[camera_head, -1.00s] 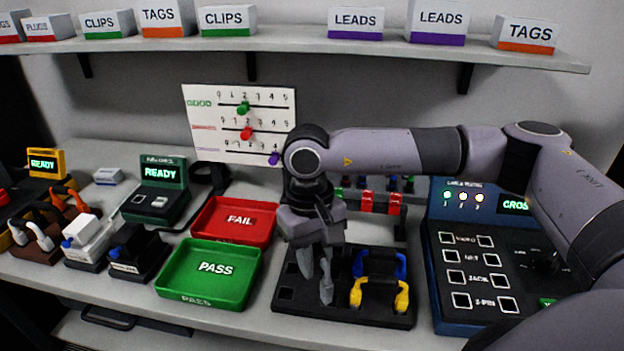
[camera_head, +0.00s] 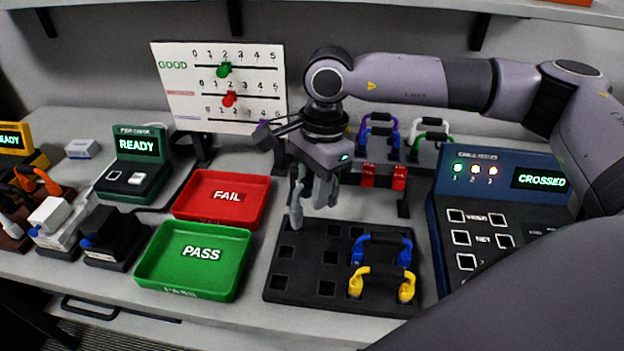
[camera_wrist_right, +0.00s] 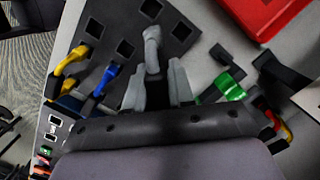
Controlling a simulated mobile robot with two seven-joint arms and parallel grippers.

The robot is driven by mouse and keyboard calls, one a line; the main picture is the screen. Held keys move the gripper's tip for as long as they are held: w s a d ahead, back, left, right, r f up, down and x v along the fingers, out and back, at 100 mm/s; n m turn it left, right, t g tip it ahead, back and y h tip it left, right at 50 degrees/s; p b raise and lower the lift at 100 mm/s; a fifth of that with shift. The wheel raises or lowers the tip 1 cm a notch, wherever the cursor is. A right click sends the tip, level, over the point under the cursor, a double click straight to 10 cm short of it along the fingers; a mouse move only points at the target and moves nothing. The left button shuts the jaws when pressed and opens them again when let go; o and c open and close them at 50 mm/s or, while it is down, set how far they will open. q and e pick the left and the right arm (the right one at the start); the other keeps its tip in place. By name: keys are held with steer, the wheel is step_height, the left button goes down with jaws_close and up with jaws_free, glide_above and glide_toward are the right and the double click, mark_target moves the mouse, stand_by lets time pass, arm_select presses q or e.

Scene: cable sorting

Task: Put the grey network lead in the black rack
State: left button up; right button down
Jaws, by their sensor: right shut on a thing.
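The black rack (camera_head: 300,295) is a flat black block with square holes on the bench. A blue lead (camera_head: 384,240) and a yellow lead (camera_head: 385,275) stand on its right side; several holes at the left and back are empty. My right gripper (camera_head: 318,192) is shut on the grey network lead (camera_head: 296,208), above the rack's back left edge. In the right wrist view the grey lead (camera_wrist_right: 152,48) sticks out between the fingers (camera_wrist_right: 157,85), with its end over the rack (camera_wrist_right: 125,22). Whether it touches the rack is unclear. My left gripper is out of view.
The green PASS tray (camera_head: 190,285) and red FAIL tray (camera_head: 222,178) lie left of the rack. The blue tester (camera_head: 500,190) showing CROSSED stands close on its right. Behind are a stand with several coloured leads (camera_head: 378,135) and a counting board (camera_head: 225,60).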

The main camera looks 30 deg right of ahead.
steer(key=m, duration=0.5)
steer(key=shift+w+r+t, duration=0.3)
steer(key=shift+w+f+m+b, duration=0.2)
steer(key=shift+f+m+b, duration=1.55)
steer(key=shift+f+m, duration=0.5)
steer(key=shift+f+b, duration=0.3)
steer(key=shift+f, duration=0.05)
steer(key=shift+d+b, duration=0.1)
steer(key=shift+b, duration=0.35)
steer(key=shift+f+b, duration=0.9)
steer(key=shift+b, duration=0.4)
stand_by(0.4)
stand_by(0.4)
